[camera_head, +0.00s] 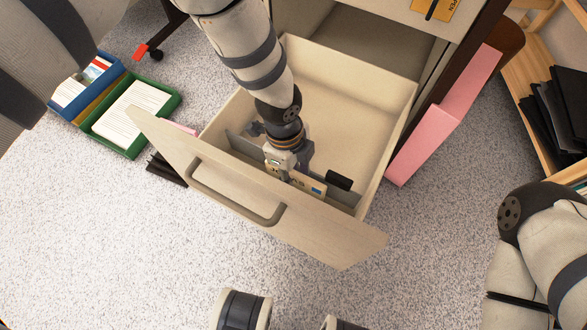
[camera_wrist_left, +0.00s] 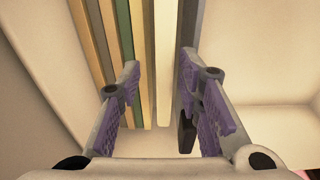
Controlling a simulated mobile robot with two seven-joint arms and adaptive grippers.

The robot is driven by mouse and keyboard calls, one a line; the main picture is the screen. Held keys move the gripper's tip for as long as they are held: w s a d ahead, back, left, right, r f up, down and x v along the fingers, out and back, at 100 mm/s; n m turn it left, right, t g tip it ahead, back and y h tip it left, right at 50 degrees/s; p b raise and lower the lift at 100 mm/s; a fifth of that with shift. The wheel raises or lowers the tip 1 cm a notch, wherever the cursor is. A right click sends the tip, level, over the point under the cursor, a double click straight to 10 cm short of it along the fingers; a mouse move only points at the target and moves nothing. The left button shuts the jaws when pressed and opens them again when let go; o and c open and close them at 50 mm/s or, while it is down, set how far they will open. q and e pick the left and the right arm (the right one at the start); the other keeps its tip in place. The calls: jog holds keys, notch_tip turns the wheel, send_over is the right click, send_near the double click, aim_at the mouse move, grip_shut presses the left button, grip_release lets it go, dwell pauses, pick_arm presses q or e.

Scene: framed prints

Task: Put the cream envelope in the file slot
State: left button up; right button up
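The cream envelope (camera_head: 307,183), with a small blue mark, stands on edge in the front part of the open drawer (camera_head: 345,85). My left gripper (camera_head: 287,177) reaches down into the drawer beside the envelope. In the left wrist view, my left gripper (camera_wrist_left: 160,80) has its purple-padded fingers spread on both sides of a pale upright strip (camera_wrist_left: 165,65), likely the envelope seen edge-on. Gaps show between it and the fingers. Upright coloured folders (camera_wrist_left: 105,50) stand to its left; a grey divider (camera_wrist_left: 190,25) is to its right. The file slot cannot be clearly told apart. My right gripper is out of view.
The drawer front with its handle (camera_head: 235,205) tilts across the middle. Blue (camera_head: 65,85) and green (camera_head: 148,150) trays lie on the floor at left. A pink box (camera_head: 440,125) stands right of the drawer, near a wooden shelf (camera_head: 525,85). The floor in front is clear.

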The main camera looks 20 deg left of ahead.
pick_arm(q)
notch_tip(320, 180, up, 12)
jog(key=a+p, duration=0.1)
jog(key=p, duration=0.3)
jog(key=shift+w+a, duration=0.2)
jog(key=shift+r, duration=0.1)
